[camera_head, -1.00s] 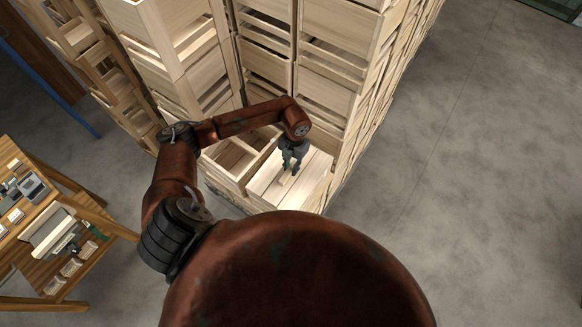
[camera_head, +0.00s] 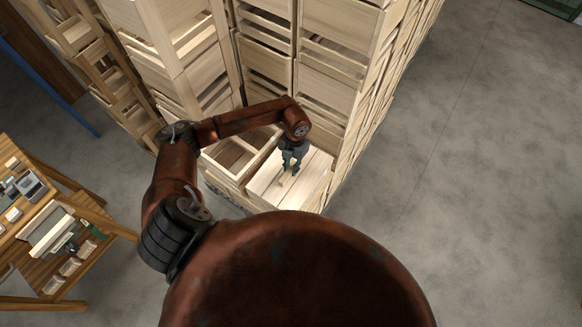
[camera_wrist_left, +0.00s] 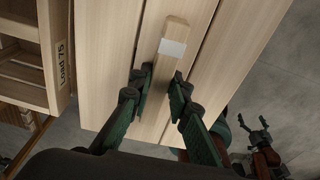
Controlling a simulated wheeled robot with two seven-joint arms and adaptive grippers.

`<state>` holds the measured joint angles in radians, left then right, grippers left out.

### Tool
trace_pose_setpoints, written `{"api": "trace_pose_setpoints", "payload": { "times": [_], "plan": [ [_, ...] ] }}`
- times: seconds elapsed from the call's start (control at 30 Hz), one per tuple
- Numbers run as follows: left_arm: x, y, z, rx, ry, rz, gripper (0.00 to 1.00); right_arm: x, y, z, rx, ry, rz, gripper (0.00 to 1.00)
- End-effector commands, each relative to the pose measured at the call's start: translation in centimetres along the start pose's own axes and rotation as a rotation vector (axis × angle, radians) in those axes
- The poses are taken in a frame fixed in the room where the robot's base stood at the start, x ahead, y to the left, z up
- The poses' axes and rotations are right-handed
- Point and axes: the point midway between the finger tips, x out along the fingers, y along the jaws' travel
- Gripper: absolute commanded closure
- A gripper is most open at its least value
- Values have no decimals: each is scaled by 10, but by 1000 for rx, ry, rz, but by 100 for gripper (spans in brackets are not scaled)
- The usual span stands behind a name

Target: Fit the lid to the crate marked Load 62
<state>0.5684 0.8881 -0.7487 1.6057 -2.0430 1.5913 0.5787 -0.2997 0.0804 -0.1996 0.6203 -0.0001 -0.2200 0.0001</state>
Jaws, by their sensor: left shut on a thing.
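A pale slatted wooden lid (camera_head: 309,178) lies over the near crate at the foot of the stack in the head view. It fills much of the left wrist view (camera_wrist_left: 103,70). My left gripper (camera_head: 290,165) points down at its middle and is shut on the lid's raised wooden bar (camera_wrist_left: 176,30), which has a grey patch. The crate's rim under the lid is mostly hidden, and I cannot tell if the lid is fully seated. No Load 62 mark is readable. My right gripper (camera_wrist_left: 254,122) shows small in the left wrist view, fingers apart.
A neighbouring open crate marked Load 75 (camera_wrist_left: 61,62) stands beside the lid. Tall stacks of wooden crates (camera_head: 328,85) rise behind it. A wooden workbench (camera_head: 60,210) with small items stands at left. The grey floor (camera_head: 480,170) is clear at right.

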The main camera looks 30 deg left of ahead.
Motion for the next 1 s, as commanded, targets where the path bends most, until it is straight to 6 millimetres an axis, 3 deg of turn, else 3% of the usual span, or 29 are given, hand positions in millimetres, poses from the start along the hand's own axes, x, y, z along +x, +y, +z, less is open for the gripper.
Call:
{"api": "trace_pose_setpoints", "payload": {
  "times": [0.2,0.23,0.5,0.83,1.0],
  "plan": [
    [0,0,0,0,-2,0,100,0,0,0,0,0,0,11],
    [0,0,0,0,-2,0,82,0,0,0,0,0,0,11],
    [0,0,0,0,-1,0,64,0,0,0,0,0,0,11],
    [-1,0,0,0,0,0,63,-1,0,0,0,0,0,11],
    [-11,0,-1,0,-2,1,63,-8,0,-1,0,0,0,11]
  ]
}}
